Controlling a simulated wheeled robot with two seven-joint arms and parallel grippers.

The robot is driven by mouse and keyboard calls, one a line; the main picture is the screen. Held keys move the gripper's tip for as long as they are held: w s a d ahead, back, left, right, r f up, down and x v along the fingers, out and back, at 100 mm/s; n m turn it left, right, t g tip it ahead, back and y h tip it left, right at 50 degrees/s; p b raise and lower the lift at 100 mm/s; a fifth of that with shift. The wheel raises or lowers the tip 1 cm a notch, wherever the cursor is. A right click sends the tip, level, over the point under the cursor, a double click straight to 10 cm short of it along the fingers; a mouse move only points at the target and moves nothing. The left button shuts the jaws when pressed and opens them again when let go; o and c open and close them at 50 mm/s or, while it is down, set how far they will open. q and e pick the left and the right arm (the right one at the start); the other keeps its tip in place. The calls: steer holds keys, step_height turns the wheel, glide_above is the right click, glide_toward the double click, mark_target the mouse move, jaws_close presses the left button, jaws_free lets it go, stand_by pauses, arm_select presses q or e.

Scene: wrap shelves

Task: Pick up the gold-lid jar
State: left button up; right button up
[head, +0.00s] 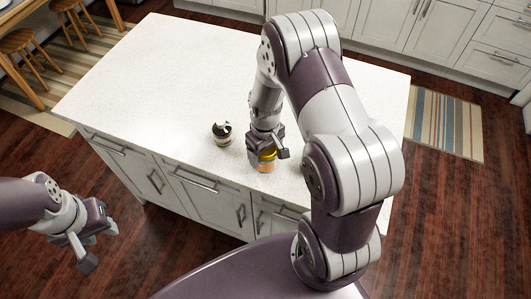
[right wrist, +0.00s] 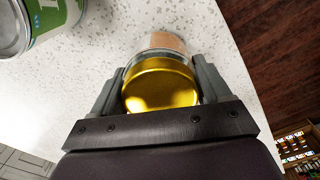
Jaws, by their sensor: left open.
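The gold-lid jar (head: 266,161) stands upright near the front edge of the white island top, with orange-brown contents. In the right wrist view its shiny gold lid (right wrist: 160,88) faces the camera. My right gripper (head: 268,150) reaches down over the jar from above. Its two fingers (right wrist: 157,80) are on either side of the jar, very close to its wall. I cannot tell whether they press on it. The jar appears to rest on the counter. My left gripper (head: 98,240) is open and empty, low at the left, away from the island.
A small container with a shiny dark top (head: 222,132) stands left of the jar. A green-labelled can (right wrist: 40,20) shows at the right wrist view's upper left. The island top (head: 160,75) is otherwise mostly clear; its front edge is close to the jar.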

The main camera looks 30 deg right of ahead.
steer(key=shift+c, duration=1.2)
steer(key=shift+d, duration=0.1)
